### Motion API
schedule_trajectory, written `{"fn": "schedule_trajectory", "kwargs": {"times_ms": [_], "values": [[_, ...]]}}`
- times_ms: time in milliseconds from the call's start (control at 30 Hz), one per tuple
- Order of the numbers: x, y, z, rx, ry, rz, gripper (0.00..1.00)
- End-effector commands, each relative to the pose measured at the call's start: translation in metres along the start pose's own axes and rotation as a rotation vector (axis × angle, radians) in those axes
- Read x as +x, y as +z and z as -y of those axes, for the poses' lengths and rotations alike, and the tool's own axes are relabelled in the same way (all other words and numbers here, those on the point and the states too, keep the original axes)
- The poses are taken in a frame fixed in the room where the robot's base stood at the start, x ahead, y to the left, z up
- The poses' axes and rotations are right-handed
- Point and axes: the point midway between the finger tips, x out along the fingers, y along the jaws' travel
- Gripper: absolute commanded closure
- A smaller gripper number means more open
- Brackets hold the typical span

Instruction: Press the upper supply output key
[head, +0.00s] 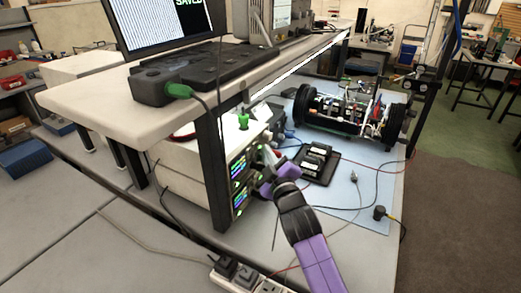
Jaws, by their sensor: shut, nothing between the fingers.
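Two stacked bench supplies with lit, coloured displays stand under the raised shelf. The upper supply (238,166) sits above the lower supply (240,199). Their fronts face right and are seen at a steep angle. My gripper (268,158) is shut and empty, with its tips close to the right end of the upper supply's front. I cannot tell whether the tips touch it. The upper output key is too small to make out and may be hidden by my gripper. My purple and black arm reaches in from the bottom.
The shelf (130,98) and its dark leg (213,165) stand close left of the supplies. A black tray (318,163) and the opened cylinder assembly (350,112) lie behind and to the right on a light-blue mat (345,195). Loose cables cross the mat. A power strip (245,275) lies in front.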

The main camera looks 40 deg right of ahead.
Motion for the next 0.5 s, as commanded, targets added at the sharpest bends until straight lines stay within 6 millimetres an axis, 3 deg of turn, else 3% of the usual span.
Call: {"fn": "schedule_trajectory", "kwargs": {"times_ms": [500], "values": [[-0.0093, 0.005, -0.0078, -0.001, -0.001, 0.0, 1.0]]}}
